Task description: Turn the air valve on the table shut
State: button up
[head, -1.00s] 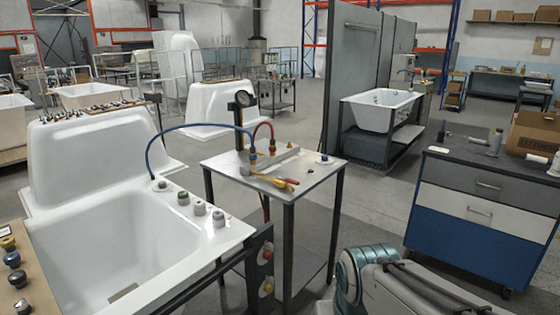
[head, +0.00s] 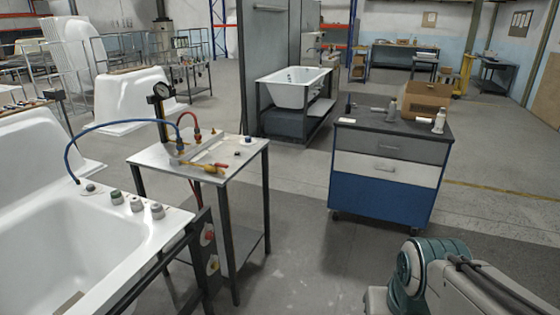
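A small metal table (head: 145,158) stands left of the middle, with air fittings on its top. A yellow, red-ended handle-like piece (head: 208,167) lies near the fittings. It is too small to tell whether it is the valve lever or a loose tool, and I cannot tell how the valve is set. My gripper is out of view; only part of my arm shows at the bottom right.
A white bathtub shell (head: 75,240) with several knobs on its rim stands left of the table. A blue and grey drawer cabinet (head: 385,186) stands to the right, bearing a cardboard box (head: 427,100) and bottles. The floor between table and cabinet is clear.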

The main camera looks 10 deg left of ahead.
aim_at(210, 163)
jog(key=z, duration=0.1)
jog(key=i, duration=2.05)
jog(key=u, duration=1.65)
jog(key=i, duration=0.85)
jog(key=u, duration=0.85)
